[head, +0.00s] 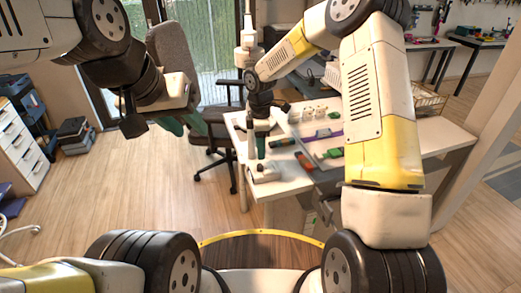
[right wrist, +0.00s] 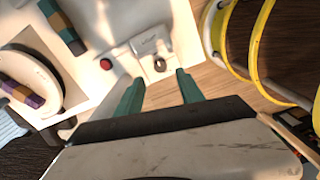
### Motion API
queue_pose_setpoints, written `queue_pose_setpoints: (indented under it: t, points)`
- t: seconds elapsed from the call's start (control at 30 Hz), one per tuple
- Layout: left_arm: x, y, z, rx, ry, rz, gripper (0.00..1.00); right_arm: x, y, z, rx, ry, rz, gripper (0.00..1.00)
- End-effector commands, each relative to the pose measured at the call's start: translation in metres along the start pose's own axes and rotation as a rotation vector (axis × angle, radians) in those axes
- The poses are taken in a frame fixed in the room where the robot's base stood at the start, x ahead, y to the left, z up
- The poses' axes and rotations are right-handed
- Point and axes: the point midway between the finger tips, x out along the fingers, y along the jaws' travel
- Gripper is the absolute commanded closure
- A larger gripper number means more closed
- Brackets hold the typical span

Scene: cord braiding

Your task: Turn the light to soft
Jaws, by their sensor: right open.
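A white control panel (right wrist: 150,47) shows in the right wrist view, with a small dark knob (right wrist: 159,64) and a red button (right wrist: 106,64) to its left. My right gripper (right wrist: 160,78) is open and empty; its two teal fingers point at the panel, with the knob ahead between their tips. Whether they touch anything, I cannot tell. In the head view the right gripper (head: 256,147) points down over the near left corner of the white table, above a small white box (head: 264,173). My left gripper (head: 184,124) hangs left of the table, its green fingers apart and empty. No lit lamp can be made out.
A dark office chair (head: 215,137) stands behind the left gripper. A white drawer cabinet (head: 22,145) is far left. The wooden floor between is clear.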

Motion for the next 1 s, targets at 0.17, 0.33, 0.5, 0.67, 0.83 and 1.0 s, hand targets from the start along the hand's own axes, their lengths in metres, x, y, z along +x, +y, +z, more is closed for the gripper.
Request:
queue_pose_setpoints:
  t: [0.17,0.33,0.5,0.67,0.83,1.0]
  points:
    - [0.0,0.0,0.0,0.0,0.0,0.0,0.64,0.027,-0.001,0.0,0.002,0.0,-0.003,0.55]
    - [0.0,0.0,0.0,0.0,0.0,0.0,0.64,0.053,-0.001,0.0,0.003,0.0,-0.003,0.55]
    - [0.0,0.0,0.0,0.0,0.0,0.0,0.64,0.069,-0.001,0.0,0.002,-0.001,-0.001,0.55]
    - [0.0,0.0,0.0,0.0,0.0,0.0,0.64,0.072,-0.001,0.0,0.003,0.0,0.0,0.55]
    - [0.0,0.0,0.0,0.0,0.0,0.0,0.64,0.072,-0.001,0.0,0.004,0.0,0.0,0.57]
    - [0.0,0.0,0.0,0.0,0.0,0.0,0.64,0.072,-0.001,0.0,0.004,0.0,0.0,0.9]
